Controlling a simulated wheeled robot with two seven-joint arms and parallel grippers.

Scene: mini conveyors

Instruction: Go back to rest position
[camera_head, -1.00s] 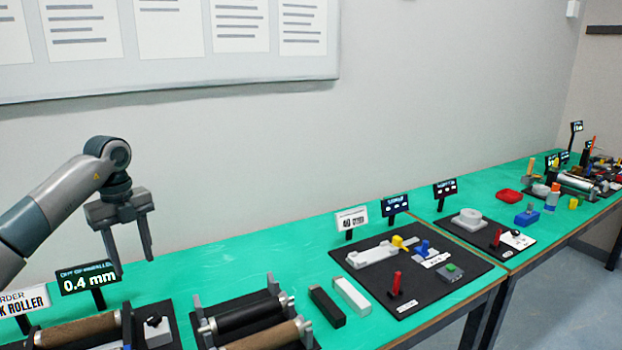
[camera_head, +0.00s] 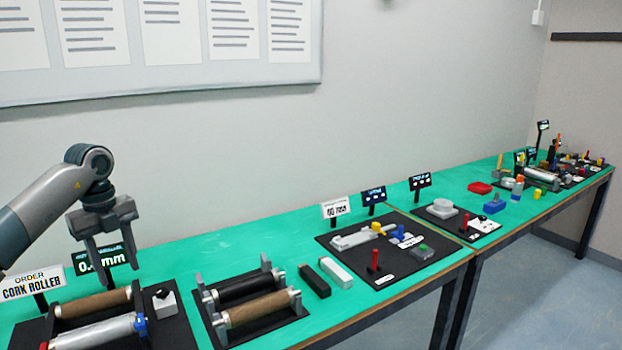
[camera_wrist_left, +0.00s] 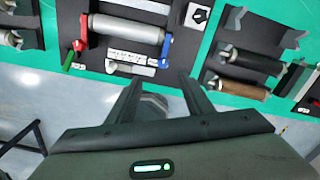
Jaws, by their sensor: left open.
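My left gripper (camera_head: 106,268) is open and empty, raised above the left part of the green table in the head view. Its two fingers also show in the left wrist view (camera_wrist_left: 160,88), apart with nothing between them. Below and left of it in the head view is a black station with a cork roller (camera_head: 95,303) and a silver roller (camera_head: 95,333). The silver roller also shows in the left wrist view (camera_wrist_left: 128,30), beyond the fingertips. My right gripper is in neither view.
On the green table (camera_head: 230,240), a rack holds a black roller (camera_head: 245,287) and a brown roller (camera_head: 258,309). A black bar (camera_head: 314,281) and a white bar (camera_head: 336,272) lie beside it. A black board (camera_head: 400,262) with small parts follows. Small signs stand along the back.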

